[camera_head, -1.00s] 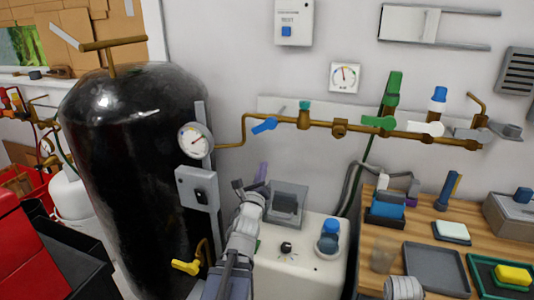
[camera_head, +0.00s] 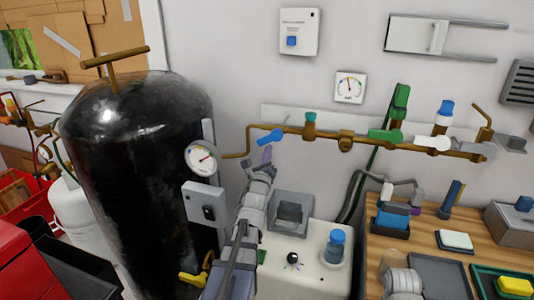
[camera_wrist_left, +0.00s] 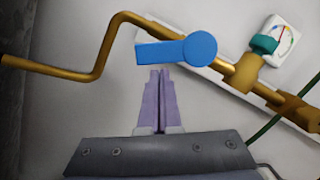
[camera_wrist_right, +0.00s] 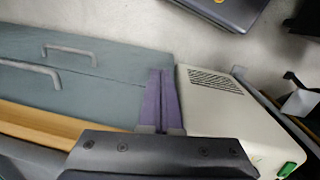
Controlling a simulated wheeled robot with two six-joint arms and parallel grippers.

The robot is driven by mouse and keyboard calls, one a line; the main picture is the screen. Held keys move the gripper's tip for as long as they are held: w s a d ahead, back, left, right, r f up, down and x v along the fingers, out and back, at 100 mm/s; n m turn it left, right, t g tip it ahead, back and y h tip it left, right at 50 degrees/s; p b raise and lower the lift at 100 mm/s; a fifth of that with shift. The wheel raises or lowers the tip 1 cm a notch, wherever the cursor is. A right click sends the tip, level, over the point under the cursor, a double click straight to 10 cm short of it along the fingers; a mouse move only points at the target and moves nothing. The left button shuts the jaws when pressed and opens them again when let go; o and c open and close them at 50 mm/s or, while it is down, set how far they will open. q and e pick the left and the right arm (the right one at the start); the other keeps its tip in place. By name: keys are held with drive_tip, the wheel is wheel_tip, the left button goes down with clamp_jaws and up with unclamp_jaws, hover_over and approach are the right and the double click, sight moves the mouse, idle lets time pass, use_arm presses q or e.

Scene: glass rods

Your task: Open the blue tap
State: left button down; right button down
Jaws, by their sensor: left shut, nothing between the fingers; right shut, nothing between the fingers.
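The blue tap (camera_head: 270,136) is a flat lever with a round head on the brass pipe along the back wall. In the left wrist view the blue tap (camera_wrist_left: 180,49) lies just beyond the fingertips, its lever pointing left, aslant to the pipe. My left gripper (camera_head: 266,155) is shut and empty just below the tap. Its purple fingertips (camera_wrist_left: 159,72) show a small gap to the lever; I cannot tell the depth. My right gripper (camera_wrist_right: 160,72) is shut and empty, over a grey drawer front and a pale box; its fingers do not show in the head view.
The brass pipe (camera_head: 375,146) also carries a green tap (camera_head: 386,135) and a white tap (camera_head: 432,142). A black tank (camera_head: 140,180) with a gauge (camera_head: 202,158) stands left of my left arm. A white machine (camera_head: 312,262) and wooden bench (camera_head: 428,226) are at right.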

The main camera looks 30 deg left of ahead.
use_arm(q)
drive_tip(key=shift+s+a+m, duration=0.1)
drive_tip(key=shift+a+m, duration=0.15)
drive_tip(key=shift+m, duration=0.15)
use_arm(e)
drive_tip(key=shift+s+a, duration=0.1)
drive_tip(key=shift+a, duration=0.2)
